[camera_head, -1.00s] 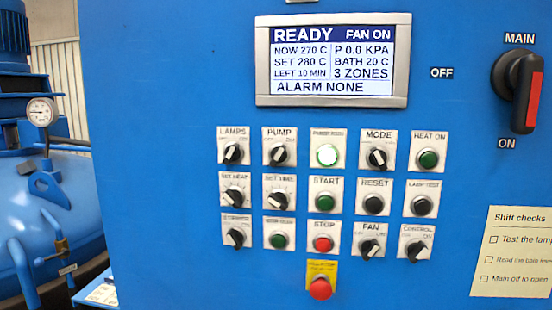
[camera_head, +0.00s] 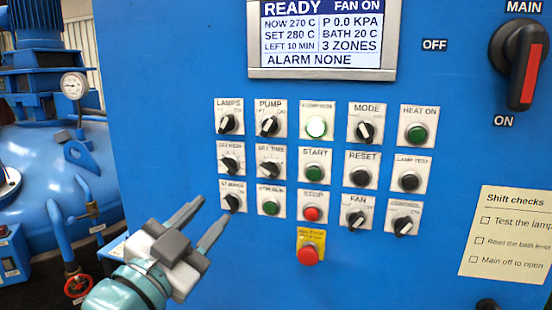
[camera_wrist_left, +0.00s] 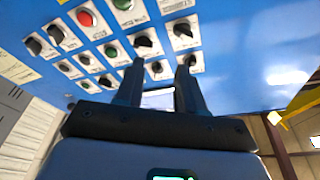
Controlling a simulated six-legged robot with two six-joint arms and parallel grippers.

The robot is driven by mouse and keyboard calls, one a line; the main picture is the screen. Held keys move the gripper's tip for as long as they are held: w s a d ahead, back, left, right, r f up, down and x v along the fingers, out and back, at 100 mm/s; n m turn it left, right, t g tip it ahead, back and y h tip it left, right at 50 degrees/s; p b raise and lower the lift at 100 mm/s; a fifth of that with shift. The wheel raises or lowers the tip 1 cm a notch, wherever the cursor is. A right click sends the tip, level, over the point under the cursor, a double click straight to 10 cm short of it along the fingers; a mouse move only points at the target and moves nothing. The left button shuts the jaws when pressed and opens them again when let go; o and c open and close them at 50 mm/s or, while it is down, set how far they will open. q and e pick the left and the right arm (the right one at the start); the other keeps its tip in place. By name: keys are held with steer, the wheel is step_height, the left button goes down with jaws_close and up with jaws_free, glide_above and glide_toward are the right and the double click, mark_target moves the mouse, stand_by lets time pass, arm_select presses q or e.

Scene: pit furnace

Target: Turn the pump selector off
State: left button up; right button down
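The pump selector (camera_head: 269,125) is a black rotary knob on a white plate labelled PUMP, in the top row of the blue panel, second from left. Its pointer is tilted, with the upper end leaning right. My left gripper (camera_head: 215,210) is in front of the panel at lower left, below and left of the pump selector. Its two fingers are apart with nothing between them. In the left wrist view the open fingers (camera_wrist_left: 158,80) point at the panel, which looks upside down, with several knobs beyond them. My right gripper is not in view.
Close neighbours are the LAMPS knob (camera_head: 229,124), the lit white button (camera_head: 316,127) and the set time knob (camera_head: 269,163). A red emergency button (camera_head: 308,254) sits below. The display (camera_head: 322,40) reads READY, FAN ON, ALARM NONE. A blue vessel (camera_head: 50,150) stands at left.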

arm_select(q)
steer(key=m+h, duration=0.1)
steer(key=h, duration=0.1)
glide_toward(267, 127)
steer(key=p+x, duration=0.7)
steer(key=shift+w+d+r, duration=0.1)
steer(key=shift+w+r, duration=0.05)
steer(key=shift+w, duration=0.15)
steer(key=shift+w+d+r+p, duration=0.1)
steer(key=shift+w+d+p, duration=0.25)
steer(key=shift+a, duration=0.1)
jaws_close()
